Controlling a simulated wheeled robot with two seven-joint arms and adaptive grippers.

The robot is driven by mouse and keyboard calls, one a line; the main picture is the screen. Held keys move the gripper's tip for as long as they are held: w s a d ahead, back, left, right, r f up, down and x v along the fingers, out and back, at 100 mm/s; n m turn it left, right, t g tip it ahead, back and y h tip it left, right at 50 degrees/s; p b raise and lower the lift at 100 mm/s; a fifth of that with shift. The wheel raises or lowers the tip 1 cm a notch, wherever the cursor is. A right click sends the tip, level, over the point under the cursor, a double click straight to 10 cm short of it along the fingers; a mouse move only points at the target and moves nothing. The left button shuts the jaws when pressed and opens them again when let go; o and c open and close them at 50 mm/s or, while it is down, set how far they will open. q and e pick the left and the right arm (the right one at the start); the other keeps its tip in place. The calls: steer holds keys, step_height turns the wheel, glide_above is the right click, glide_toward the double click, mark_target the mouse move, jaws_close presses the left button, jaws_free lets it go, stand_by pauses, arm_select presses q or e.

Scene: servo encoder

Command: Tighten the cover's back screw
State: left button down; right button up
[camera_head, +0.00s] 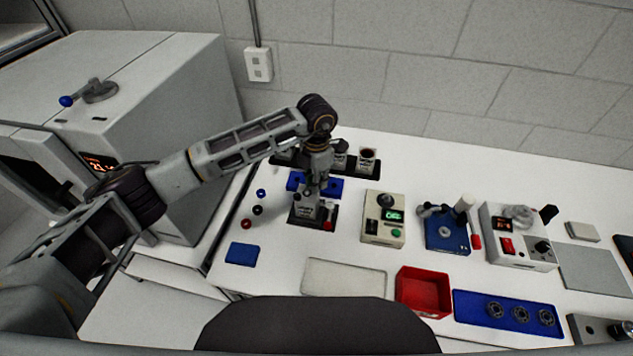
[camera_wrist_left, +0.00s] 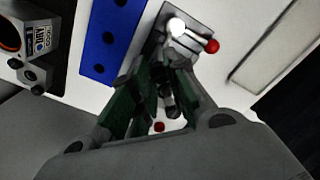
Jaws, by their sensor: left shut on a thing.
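My left gripper (camera_head: 312,187) points down over a small grey fixture (camera_head: 303,213) on the white table. In the left wrist view, the green-padded fingers of this gripper (camera_wrist_left: 163,92) are closed around a small dark grey part (camera_wrist_left: 167,98). I cannot tell whether this part is the cover's back screw. The fixture (camera_wrist_left: 190,30) shows beyond the fingertips with a white knob (camera_wrist_left: 175,27) and a red ball knob (camera_wrist_left: 211,46). The gripper hides much of the fixture, and the cover and its screws are not clear. My right gripper is not in view.
A blue block with holes (camera_head: 331,187) stands close behind the fixture. Small knobs (camera_head: 257,210) lie to the left. A control box (camera_head: 383,232) is to the right; a pale tray (camera_head: 343,278) and red bin (camera_head: 422,293) are in front.

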arm_select(q)
steer(key=shift+m+b, duration=0.45)
steer(key=shift+m, duration=0.05)
steer(key=c, duration=1.3)
jaws_free()
steer(key=shift+r, duration=6.05)
